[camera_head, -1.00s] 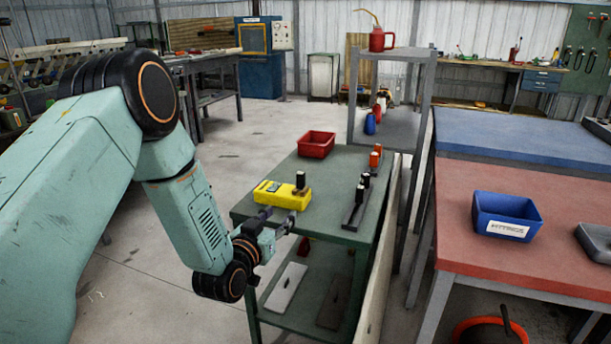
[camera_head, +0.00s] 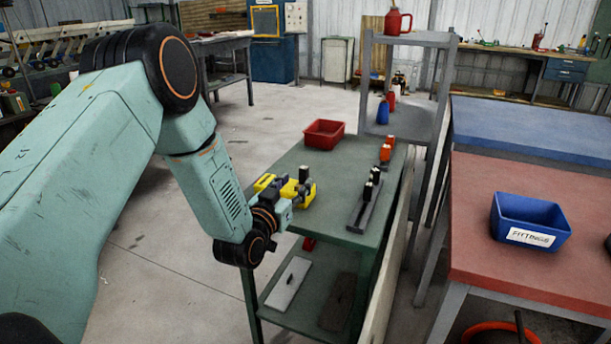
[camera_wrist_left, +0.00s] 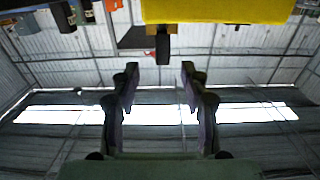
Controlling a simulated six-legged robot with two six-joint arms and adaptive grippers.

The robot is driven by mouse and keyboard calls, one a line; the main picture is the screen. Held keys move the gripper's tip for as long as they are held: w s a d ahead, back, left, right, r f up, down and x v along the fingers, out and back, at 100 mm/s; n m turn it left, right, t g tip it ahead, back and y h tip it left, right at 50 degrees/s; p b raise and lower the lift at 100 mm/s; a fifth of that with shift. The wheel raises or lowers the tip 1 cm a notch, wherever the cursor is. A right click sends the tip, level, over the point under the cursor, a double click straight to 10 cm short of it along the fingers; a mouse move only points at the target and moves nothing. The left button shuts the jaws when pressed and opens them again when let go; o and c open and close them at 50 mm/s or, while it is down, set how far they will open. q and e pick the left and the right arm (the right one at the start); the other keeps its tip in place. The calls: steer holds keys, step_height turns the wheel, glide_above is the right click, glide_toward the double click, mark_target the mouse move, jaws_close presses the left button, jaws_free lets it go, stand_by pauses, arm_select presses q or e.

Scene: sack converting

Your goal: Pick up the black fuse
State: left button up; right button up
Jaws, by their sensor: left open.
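A black fuse (camera_head: 304,173) stands upright on the yellow tester (camera_head: 307,200) on the green table. In the left wrist view, which is upside down, the fuse (camera_wrist_left: 162,50) hangs below the yellow body (camera_wrist_left: 215,11). My left gripper (camera_head: 292,190) is open at the tester, partly covering it. In the left wrist view its two fingers (camera_wrist_left: 160,76) are apart and empty, with the fuse ahead between them; I see no contact. Two more dark cylinders (camera_head: 374,176) stand on a dark rack (camera_head: 359,212) to the right. My right gripper is not in view.
Orange cylinders (camera_head: 385,153) stand behind the rack, and a red bin (camera_head: 323,136) sits at the table's back. The green table top (camera_head: 335,176) is clear between tester and rack. A grey shelf (camera_head: 412,40) stands behind; a blue bin (camera_head: 530,226) is on the red table (camera_head: 475,250).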

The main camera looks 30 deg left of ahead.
mark_target(302, 175)
arm_select(q)
steer(key=w, duration=0.3)
steer(key=w+b, duration=0.1)
steer(key=shift+w+a+f, duration=0.3)
steer(key=shift+a, duration=0.1)
steer(key=shift+w+d+r, duration=0.1)
steer(key=shift+w+r, duration=0.05)
steer(key=shift+w, duration=0.25)
steer(key=shift+c, duration=1.3)
steer(key=c, duration=0.5)
jaws_close()
step_height(302, 175, up, 10)
steer(key=p, duration=0.2)
